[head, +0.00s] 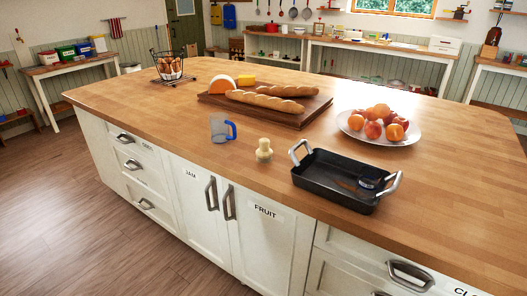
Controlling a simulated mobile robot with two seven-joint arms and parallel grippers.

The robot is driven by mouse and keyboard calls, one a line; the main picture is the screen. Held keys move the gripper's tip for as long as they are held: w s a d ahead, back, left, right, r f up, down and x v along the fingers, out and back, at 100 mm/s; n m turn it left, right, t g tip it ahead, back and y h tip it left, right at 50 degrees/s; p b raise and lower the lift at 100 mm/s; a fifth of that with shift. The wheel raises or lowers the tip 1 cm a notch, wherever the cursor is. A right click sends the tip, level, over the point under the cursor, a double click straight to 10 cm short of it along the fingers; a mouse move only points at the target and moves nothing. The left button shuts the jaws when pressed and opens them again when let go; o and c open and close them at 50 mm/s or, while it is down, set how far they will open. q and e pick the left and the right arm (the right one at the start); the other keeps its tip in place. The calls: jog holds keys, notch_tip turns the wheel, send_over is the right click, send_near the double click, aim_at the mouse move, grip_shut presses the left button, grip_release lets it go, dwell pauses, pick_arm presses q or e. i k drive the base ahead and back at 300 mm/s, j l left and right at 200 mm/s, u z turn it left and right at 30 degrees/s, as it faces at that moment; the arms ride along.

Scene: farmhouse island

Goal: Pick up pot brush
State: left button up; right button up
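What looks like the pot brush (263,150) is a small pale wooden piece with a round knob on top and a wider lower part. It stands upright near the front edge of the wooden island top (215,170). It is between a clear mug with a blue handle (220,129) on its left and a black roasting pan (335,178) on its right, touching neither. Neither of my grippers is in the head view.
The pan has raised metal handles and holds a small dark-blue item (368,183). Behind lie a board (300,118) with baguettes (268,101) and cheese, and a fruit plate (357,133). A wire basket (172,66) stands far left. The counter's left front is clear.

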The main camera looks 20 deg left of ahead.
aim_at(265, 154)
jog(key=z, duration=0.45)
jog(key=j+z, duration=0.7)
jog(key=j, duration=0.15)
jog(key=j+z, duration=0.15)
jog(key=j, duration=0.3)
jog(key=k+j+z, duration=0.15)
jog(key=j, duration=0.25)
